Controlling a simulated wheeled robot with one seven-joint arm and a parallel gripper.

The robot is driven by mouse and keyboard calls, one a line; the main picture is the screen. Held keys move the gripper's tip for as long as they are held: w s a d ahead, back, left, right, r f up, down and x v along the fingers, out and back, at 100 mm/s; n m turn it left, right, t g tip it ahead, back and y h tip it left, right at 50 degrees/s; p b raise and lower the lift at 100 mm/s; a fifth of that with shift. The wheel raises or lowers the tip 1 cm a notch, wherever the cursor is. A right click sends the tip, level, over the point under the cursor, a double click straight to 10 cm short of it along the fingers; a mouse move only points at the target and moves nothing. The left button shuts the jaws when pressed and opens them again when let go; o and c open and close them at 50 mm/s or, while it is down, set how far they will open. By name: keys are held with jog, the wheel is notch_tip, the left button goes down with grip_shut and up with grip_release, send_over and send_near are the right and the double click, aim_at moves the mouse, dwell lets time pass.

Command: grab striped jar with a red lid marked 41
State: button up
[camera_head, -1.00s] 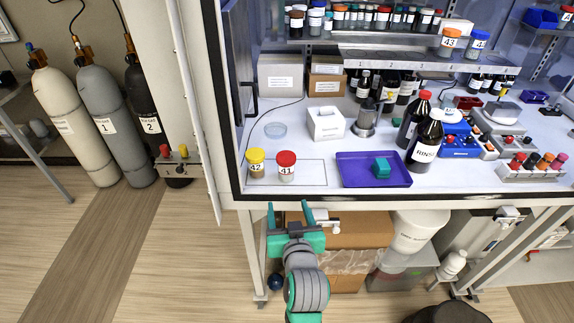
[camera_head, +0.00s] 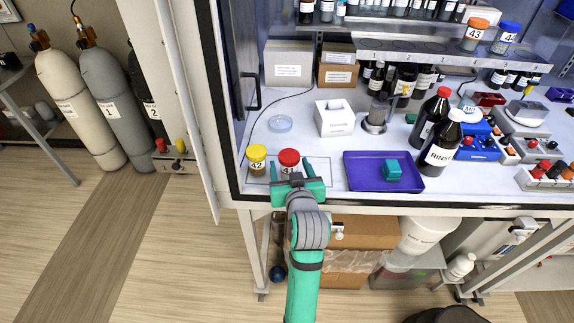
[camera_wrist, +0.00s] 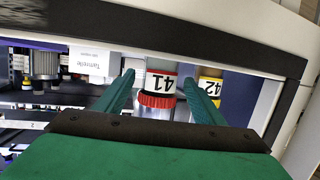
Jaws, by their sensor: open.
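The red-lidded jar marked 41 (camera_head: 289,160) stands on the work surface near its front edge. In the wrist view the jar (camera_wrist: 159,88) appears upside down, between my two fingers and beyond their tips or level with them; I cannot tell which. My gripper (camera_head: 292,170) is open, green-fingered and at the front of the jar, hiding its lower part in the head view. The yellow-lidded jar marked 42 (camera_head: 257,159) stands close to the left. In the wrist view jar 42 (camera_wrist: 210,88) is just outside one finger.
A purple tray (camera_head: 352,175) with a teal block (camera_head: 391,170) lies to the right. The cabinet's frame post is left of jar 42. Dark bottles (camera_head: 440,142) stand further right.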

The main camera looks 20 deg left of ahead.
jog(key=shift+w+f, duration=0.2)
jog(key=shift+w, duration=0.2)
jog(key=x, duration=0.4)
jog(key=shift+a, duration=0.25)
jog(key=shift+w+a+f, duration=0.1)
jog(key=shift+w+f, duration=0.05)
jog(key=shift+w, duration=0.25)
jog(key=c, duration=1.2)
